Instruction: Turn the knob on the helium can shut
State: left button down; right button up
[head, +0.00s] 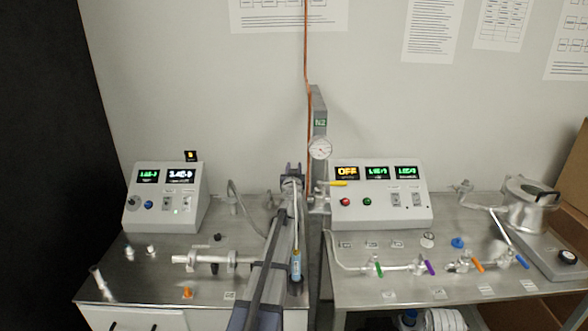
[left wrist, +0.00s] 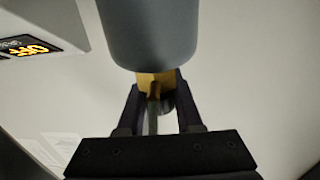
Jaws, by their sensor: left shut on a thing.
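My left gripper (head: 291,172) reaches up from the bottom centre to beside the post with the gauge. In the left wrist view, a grey rounded cylinder (left wrist: 152,35), which looks like the helium can, has a brass neck (left wrist: 157,82). My left gripper (left wrist: 158,103) is shut on the small knob at that neck, one dark finger on each side. How far the knob is turned cannot be told. The grey can is hidden behind my arm in the head view. My right gripper is not in view.
A grey post (head: 318,115) carries a round gauge (head: 320,148); a yellow lever (head: 338,183) is close to the gripper. A control box (head: 380,205) reads OFF. Another box (head: 165,195) stands left. Pipes with coloured handles lie right. A slim blue-labelled container (head: 296,264) is beside my arm.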

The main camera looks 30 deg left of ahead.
pick_arm(q)
jog(key=c, duration=0.6)
grip_release()
notch_tip(320, 180, up, 10)
jog(key=p, duration=1)
